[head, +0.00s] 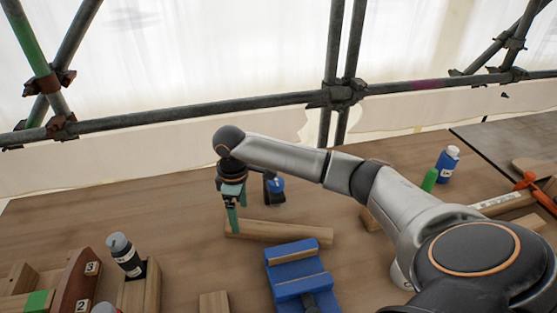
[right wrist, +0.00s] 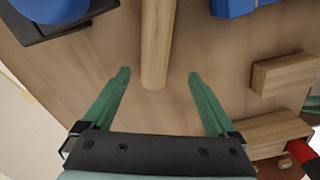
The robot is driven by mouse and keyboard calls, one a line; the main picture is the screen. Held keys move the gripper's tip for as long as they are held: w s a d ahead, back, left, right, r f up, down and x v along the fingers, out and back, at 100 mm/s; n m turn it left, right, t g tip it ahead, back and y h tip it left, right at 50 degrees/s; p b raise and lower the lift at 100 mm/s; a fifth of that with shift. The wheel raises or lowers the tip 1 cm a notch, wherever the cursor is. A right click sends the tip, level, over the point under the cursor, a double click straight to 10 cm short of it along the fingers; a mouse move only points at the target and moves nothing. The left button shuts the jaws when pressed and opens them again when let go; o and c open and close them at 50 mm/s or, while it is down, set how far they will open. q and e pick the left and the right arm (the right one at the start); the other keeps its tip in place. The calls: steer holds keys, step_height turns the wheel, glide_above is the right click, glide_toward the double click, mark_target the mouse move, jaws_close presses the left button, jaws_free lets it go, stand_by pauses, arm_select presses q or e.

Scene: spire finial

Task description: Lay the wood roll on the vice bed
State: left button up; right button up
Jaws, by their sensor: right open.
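The wood roll (head: 285,233) is a long pale rod lying on the bench behind the blue vice (head: 300,287). In the right wrist view the roll (right wrist: 157,45) runs from the top edge down to its near end, ahead of the gap between my fingers. My right gripper (head: 232,220) points down beside the roll's left end; in its wrist view the green fingers (right wrist: 157,78) are wide open and empty. The vice has a pale wooden strip across it, and a blue corner of it (right wrist: 240,6) shows in the wrist view. My left gripper is out of view.
A blue item (head: 275,186) on a dark base stands just behind my right gripper. A grey bottle (head: 124,255) in a wooden block and a small block (head: 213,303) are at the front left. A blue bottle (head: 447,163) is at the right. Bench left of the roll is clear.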

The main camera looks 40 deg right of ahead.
mark_target(242, 222)
steer(key=f, duration=0.6)
steer(key=shift+w+d+f, duration=0.25)
steer(key=shift+d+f, duration=0.05)
steer(key=shift+f, duration=0.05)
steer(key=shift+r, duration=0.1)
jaws_close()
stand_by(0.4)
